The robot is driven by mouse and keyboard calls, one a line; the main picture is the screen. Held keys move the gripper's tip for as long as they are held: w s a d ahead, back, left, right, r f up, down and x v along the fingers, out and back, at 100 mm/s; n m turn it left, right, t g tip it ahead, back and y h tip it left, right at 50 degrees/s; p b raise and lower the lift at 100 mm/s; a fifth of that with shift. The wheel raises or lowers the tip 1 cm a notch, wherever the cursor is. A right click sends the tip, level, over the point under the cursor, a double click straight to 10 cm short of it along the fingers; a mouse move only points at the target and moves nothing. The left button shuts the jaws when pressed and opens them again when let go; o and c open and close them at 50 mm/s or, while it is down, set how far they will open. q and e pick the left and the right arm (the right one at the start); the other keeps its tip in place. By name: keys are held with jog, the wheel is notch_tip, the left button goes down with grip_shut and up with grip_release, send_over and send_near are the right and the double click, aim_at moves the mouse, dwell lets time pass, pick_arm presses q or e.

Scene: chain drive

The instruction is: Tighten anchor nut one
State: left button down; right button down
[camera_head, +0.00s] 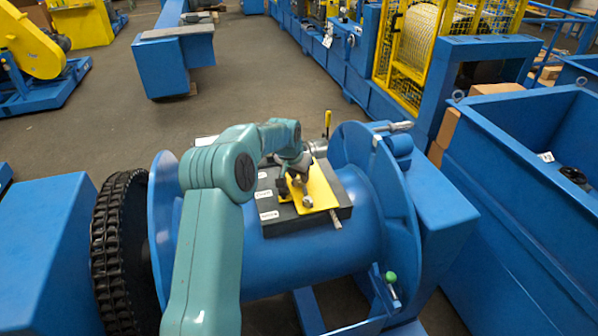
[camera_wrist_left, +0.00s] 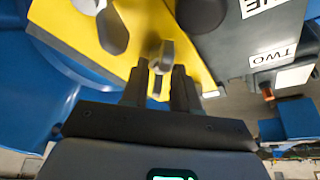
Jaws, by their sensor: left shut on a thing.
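A yellow plate (camera_head: 322,188) lies on a dark block (camera_head: 289,225) on top of the blue drum (camera_head: 330,254). My left gripper (camera_head: 298,178) reaches down over the plate. In the left wrist view its two dark fingers (camera_wrist_left: 160,88) are shut on a small grey metal piece (camera_wrist_left: 165,56), which may be a nut or bolt end. A round metal nut (camera_head: 307,202) shows on the plate beside the gripper. Labels on the dark block show in the left wrist view, one reading TWO (camera_wrist_left: 272,56) and one cut off, ending in NE (camera_wrist_left: 262,5). My right gripper is not in view.
Drum flanges (camera_head: 378,200) rise on both sides of the block. A black chain (camera_head: 112,255) runs on the left. A yellow-handled lever (camera_head: 328,120) stands behind the plate. A large blue bin (camera_head: 520,190) is at right. Open floor lies behind.

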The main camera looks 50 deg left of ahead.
pick_arm(q)
jog(key=m+h, duration=0.1)
jog(key=m, duration=0.1)
jog(key=m+h, duration=0.1)
jog(key=m, duration=0.2)
jog(key=shift+r+p, duration=0.15)
jog(key=shift+p, duration=0.2)
jog(key=shift+m+h+p, duration=0.4)
jog(key=shift+m+h, duration=0.2)
jog(key=shift+m, duration=1.2)
jog(key=c, duration=1.2)
grip_release()
jog(key=v, duration=1.6)
jog(key=shift+r+p, duration=0.15)
jog(key=shift+p, duration=0.2)
jog(key=shift+s, duration=0.15)
